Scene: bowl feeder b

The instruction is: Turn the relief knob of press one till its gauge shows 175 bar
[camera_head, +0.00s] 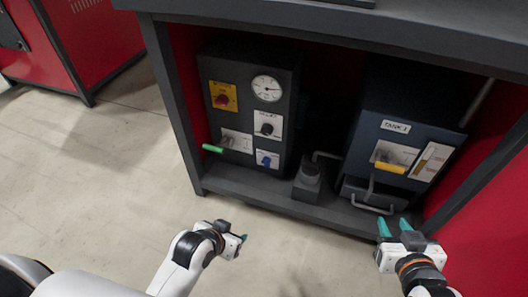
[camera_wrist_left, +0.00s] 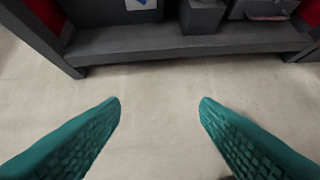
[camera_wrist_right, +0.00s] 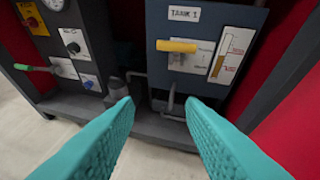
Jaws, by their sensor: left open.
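The dark control box (camera_head: 247,62) stands inside the cabinet, left of centre in the head view. Its round white gauge (camera_head: 267,88) is at the upper right; its needle is too small to read. A black knob (camera_head: 267,129) on a white plate sits below the gauge; its label is too small to read. It also shows in the right wrist view (camera_wrist_right: 74,47). My left gripper (camera_head: 243,240) is open and empty, low in front of the cabinet, away from the knob. My right gripper (camera_head: 395,226) is open and empty, in front of the tank unit.
The box also has a red knob on a yellow plate (camera_head: 231,90), a green-handled lever (camera_head: 213,148) and a blue knob (camera_head: 266,162). A tank unit (camera_head: 362,124) with a yellow handle (camera_head: 390,167) stands right. The cabinet's bottom ledge (camera_head: 237,184) and left post (camera_head: 170,90) frame the opening.

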